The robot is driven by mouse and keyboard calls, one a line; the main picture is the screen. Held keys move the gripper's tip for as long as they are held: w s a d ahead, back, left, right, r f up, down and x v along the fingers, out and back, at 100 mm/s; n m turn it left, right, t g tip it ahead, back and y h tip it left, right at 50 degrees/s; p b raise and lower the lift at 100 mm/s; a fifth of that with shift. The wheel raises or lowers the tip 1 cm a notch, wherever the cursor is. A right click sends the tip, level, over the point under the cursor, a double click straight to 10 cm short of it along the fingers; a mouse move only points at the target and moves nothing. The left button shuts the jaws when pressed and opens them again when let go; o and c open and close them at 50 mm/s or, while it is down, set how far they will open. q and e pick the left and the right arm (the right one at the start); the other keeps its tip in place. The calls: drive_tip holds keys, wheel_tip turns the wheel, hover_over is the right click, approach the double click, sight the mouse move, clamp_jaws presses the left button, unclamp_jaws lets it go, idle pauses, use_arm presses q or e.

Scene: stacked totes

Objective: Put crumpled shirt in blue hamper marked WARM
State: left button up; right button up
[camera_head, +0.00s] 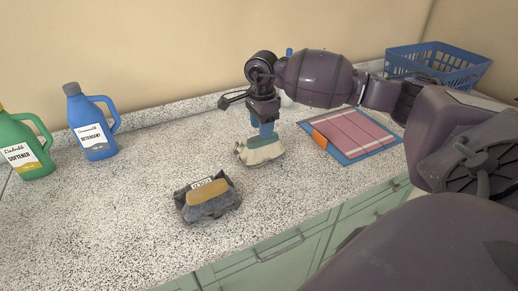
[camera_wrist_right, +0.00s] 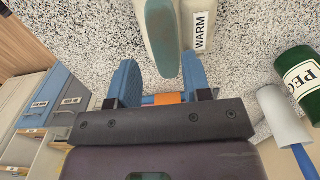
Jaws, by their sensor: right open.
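A crumpled cream shirt (camera_head: 262,155) with a teal patch lies on the speckled counter; in the right wrist view (camera_wrist_right: 205,12) its white label reads WARM. My right gripper (camera_head: 265,130) is directly above it, pointing down. In the right wrist view my right gripper (camera_wrist_right: 160,82) is open, with the teal patch between and beyond its fingertips; I cannot tell whether they touch it. A grey crumpled cloth (camera_head: 207,207) with a tan patch and a label lies nearer. A blue bin (camera_wrist_right: 38,100) shows in the wrist view; its label is too small to read. My left gripper is out of view.
A green softener bottle (camera_head: 27,145) and blue detergent bottle (camera_head: 92,125) stand at left. A striped pink cloth (camera_head: 350,133) lies flat right of my gripper. A blue basket (camera_head: 440,65) is at the back right. A green labelled container (camera_wrist_right: 299,78) shows in the wrist view.

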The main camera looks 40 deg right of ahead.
sight(260, 144)
drive_tip(key=shift+w+d+f, duration=0.1)
drive_tip(key=shift+f, duration=1.25)
drive_tip(key=shift+w+f, duration=0.1)
drive_tip(key=shift+f, duration=1.2)
drive_tip(key=shift+c, duration=0.3)
clamp_jaws()
